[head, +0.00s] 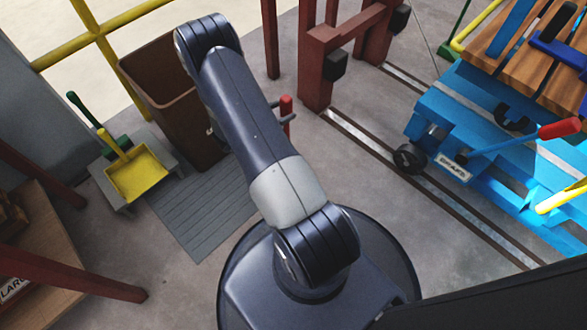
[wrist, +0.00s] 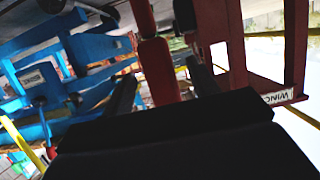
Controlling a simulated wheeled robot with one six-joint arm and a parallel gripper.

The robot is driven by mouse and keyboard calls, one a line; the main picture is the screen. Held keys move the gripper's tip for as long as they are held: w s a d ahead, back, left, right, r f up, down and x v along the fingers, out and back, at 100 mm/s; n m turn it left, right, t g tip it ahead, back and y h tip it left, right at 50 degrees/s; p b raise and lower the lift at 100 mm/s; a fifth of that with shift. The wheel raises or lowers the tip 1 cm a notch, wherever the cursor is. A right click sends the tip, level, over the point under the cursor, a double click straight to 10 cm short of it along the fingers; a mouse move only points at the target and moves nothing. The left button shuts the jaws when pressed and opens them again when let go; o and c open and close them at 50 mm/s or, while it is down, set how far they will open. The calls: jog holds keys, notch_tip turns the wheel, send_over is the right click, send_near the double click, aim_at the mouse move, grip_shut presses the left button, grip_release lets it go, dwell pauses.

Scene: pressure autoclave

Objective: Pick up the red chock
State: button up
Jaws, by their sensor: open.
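A red, bar-like piece that I take for the red chock (wrist: 158,72) shows in the wrist view, between the two dark fingers of my gripper (wrist: 163,82). The fingers are apart, one on each side of it; I cannot tell whether either touches it. Its lower end is hidden by the gripper body. In the head view a small upright red piece (head: 286,104), probably the same thing, shows just right of my arm above the floor. My arm hides most of the gripper there.
A dark red frame (head: 316,70) stands close by, behind floor rails (head: 400,160). A blue cart (head: 470,125) with wooden slats is at the right. A brown bin (head: 165,95) and a yellow dustpan (head: 138,175) are at the left. Grey floor lies between.

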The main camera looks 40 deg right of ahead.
jog(key=b+x, duration=0.1)
jog(key=x, duration=0.3)
jog(key=shift+f+b, duration=0.15)
jog(key=shift+b, duration=0.15)
jog(key=shift+d, duration=0.3)
grip_shut()
dwell(0.9)
